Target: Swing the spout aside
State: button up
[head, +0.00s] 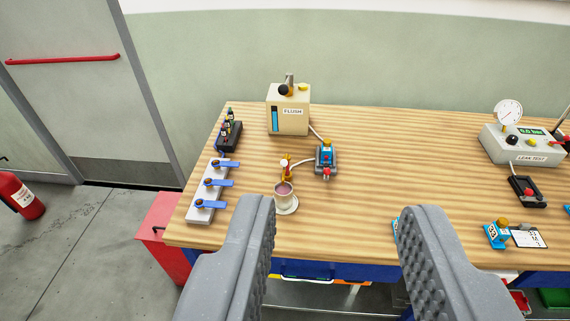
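A small spout (286,166), orange with a white part, stands just behind a cup (288,198) near the table's left front. Its tip seems to be over or at the back rim of the cup; I cannot tell which. The cup sits on a pale saucer-like base and holds something pinkish. A thin hose runs from the spout to a grey fixture (326,160) holding a blue block with a yellow top. My gripper (338,212) is open and empty, its two grey fingers wide apart in front of the table. The spout is beyond the left finger, apart from it.
A beige FLUSH box (288,112) stands behind the spout. A white strip with blue levers (208,198) and a black rack (228,136) lie to the left. A leak-test unit (520,146) and a numbered blue block (497,234) are at right. The table's middle is clear.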

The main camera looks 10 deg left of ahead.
aim_at(284, 162)
jog(key=k, duration=0.6)
jog(key=u, duration=0.25)
jog(key=i, duration=1.45)
jog(key=z, duration=0.25)
